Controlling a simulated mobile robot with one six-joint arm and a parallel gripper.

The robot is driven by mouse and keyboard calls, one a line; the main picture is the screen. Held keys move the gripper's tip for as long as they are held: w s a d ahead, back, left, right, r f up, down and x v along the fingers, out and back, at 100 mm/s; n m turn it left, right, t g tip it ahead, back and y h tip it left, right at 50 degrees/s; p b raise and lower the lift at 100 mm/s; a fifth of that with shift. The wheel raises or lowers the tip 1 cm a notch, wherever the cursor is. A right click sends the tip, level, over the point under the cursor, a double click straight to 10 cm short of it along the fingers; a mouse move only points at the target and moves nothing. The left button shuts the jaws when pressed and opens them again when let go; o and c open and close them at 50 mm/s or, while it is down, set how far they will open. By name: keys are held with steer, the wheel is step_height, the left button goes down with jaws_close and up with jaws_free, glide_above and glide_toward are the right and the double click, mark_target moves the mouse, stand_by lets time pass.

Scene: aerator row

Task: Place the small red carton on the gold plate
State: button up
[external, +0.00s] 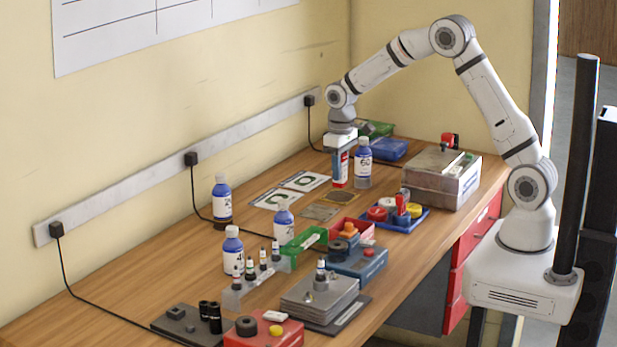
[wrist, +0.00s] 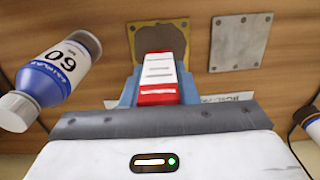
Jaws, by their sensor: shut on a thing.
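The small red carton (wrist: 160,72), red with a white printed face, is held between the blue fingers of my gripper (wrist: 159,88) in the wrist view. In the external view, my gripper (external: 341,160) points down with the carton (external: 340,175) in it, near the back of the bench. The gold plate (wrist: 138,30), with a dark brown middle, lies just beyond the carton in the wrist view, partly covered by it. In the external view the gold plate (external: 344,196) lies flat on the bench just below the carton. The exact gap cannot be told.
A blue-labelled white bottle (external: 363,165) stands close to the right of my gripper; it also shows in the wrist view (wrist: 58,70). A grey plate (external: 320,212) lies beside the gold one. A blue tray (external: 420,218) of coloured parts and a grey box (external: 440,180) stand right.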

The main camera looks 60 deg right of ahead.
steer(key=shift+f, duration=1.55)
steer(key=o, duration=1)
step_height(320, 180, up, 11)
steer(key=shift+r+b, duration=0.1)
steer(key=shift+b, duration=0.5)
steer(key=shift+s+r, duration=0.15)
steer(key=shift+r, duration=0.5)
steer(key=s+a+r+t, duration=0.1)
steer(key=s+r, duration=0.2)
steer(key=s, duration=0.4)
steer(key=s+a+r, duration=0.1)
steer(key=s+r, duration=0.2)
steer(key=s, duration=0.4)
steer(key=s+f+t, duration=0.2)
steer(key=s, duration=1.4)
steer(key=shift+s+a+f, duration=0.3)
steer(key=shift+a+f, duration=0.05)
steer(key=shift+a, duration=0.1)
